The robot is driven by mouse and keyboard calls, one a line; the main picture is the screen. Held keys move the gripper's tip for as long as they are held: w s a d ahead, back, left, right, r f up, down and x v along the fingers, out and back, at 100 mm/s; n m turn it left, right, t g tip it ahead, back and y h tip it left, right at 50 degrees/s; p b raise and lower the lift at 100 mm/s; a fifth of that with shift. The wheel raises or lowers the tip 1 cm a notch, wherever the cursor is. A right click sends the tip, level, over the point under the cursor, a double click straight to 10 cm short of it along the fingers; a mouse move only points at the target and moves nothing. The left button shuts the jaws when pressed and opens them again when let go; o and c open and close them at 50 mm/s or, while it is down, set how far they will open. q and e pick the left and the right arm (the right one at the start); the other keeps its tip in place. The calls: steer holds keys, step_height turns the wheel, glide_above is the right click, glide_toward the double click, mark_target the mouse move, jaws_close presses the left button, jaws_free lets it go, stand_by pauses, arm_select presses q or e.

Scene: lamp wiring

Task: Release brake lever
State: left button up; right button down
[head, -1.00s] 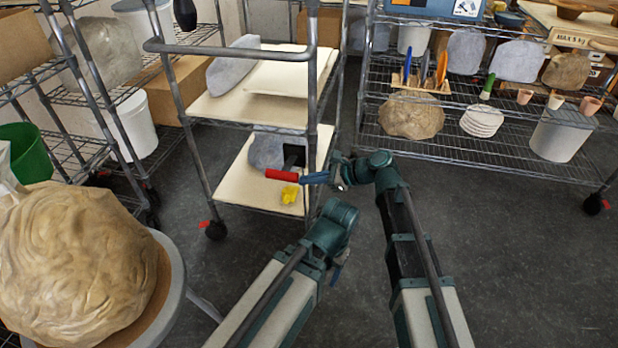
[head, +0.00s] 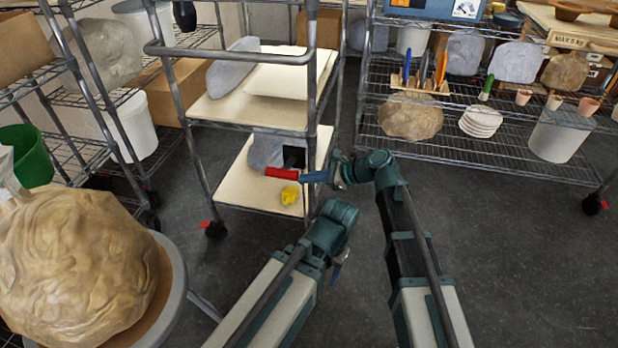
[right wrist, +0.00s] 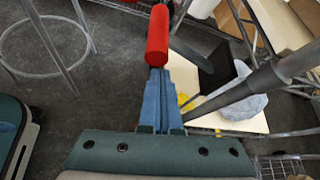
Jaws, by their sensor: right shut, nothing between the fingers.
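A red cylindrical grip (head: 281,174) shows in front of the cart's lower shelf; it also shows large at the top of the right wrist view (right wrist: 157,35). I cannot tell what it is fixed to. My right gripper (head: 308,178) is shut, its blue fingers (right wrist: 156,75) in line with the red grip. The fingertips are at its near end; whether they touch it is unclear. Small red levers sit at the casters, one on the cart (head: 204,224) and one on the right rack (head: 605,204). My left gripper (head: 342,260) is mostly hidden by its own arm.
The metal cart (head: 215,108) holds boards and grey stone-like lumps. A yellow object (head: 289,195) lies on its lower shelf (head: 240,185). A wire rack (head: 450,148) stands at right. A large tan lump (head: 75,260) sits at lower left. The floor (head: 510,260) at right is clear.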

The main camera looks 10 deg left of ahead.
step_height(320, 180, down, 5)
steer(key=w+b, duration=0.1)
steer(key=b, duration=0.4)
steer(key=p+v, duration=0.6)
steer(key=v, duration=0.5)
steer(key=shift+r, duration=0.1)
